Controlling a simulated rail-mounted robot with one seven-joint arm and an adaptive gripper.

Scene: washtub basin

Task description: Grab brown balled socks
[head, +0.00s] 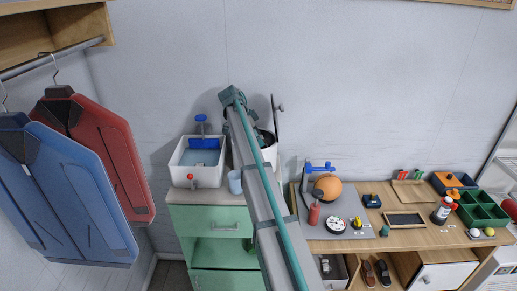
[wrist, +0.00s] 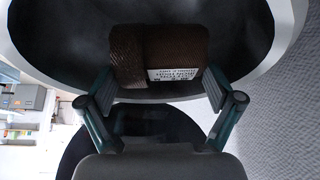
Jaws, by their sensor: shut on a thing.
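The brown balled socks (wrist: 130,52) show in the wrist view as a dark brown ribbed bundle with a white printed label facing me. My gripper (wrist: 162,88) has one finger on each side of the bundle and is shut on it. The socks are at the mouth of a round, dark-lined basin with a pale rim (wrist: 294,45). How deep they sit in it is hard to tell. In the head view my arm reaches toward the back wall and hides most of that basin. The socks and my fingers cannot be made out there.
Left of my arm, a white sink (head: 182,181) and a pale blue cup (head: 235,182) stand on a green cabinet (head: 213,228). Jackets hang further left. To the right, a wooden workbench (head: 432,239) holds an orange ball (head: 328,187), a green tray (head: 482,211) and small items.

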